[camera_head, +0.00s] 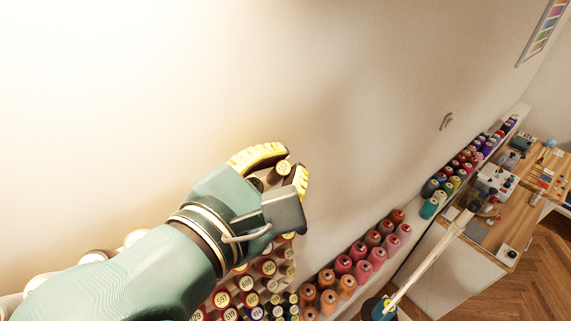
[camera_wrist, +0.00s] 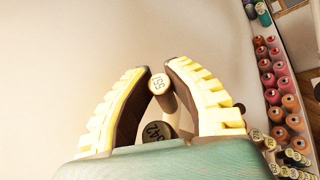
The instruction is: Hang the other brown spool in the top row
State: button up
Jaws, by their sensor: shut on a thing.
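My gripper (camera_head: 292,163) is in front of the pale wall, with its yellow-ridged fingers closed around a brown spool (camera_head: 278,174). In the wrist view the fingertips (camera_wrist: 160,70) converge on this spool, whose round pale end (camera_wrist: 159,84) seems to read 551. The rack's numbered spools (camera_head: 246,283) show below my gripper in the head view. My arm and gripper hide much of the rack, including its top row.
Orange, pink and red thread cones (camera_head: 345,287) stand on a shelf along the wall to the right. A wooden work table (camera_head: 520,195) with sewing items is farther right. A small hook (camera_head: 446,121) is on the wall. The wall above my gripper is bare.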

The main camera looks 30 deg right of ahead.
jog(key=o, duration=0.8)
jog(key=shift+w+f, duration=0.1)
jog(key=shift+a, duration=0.1)
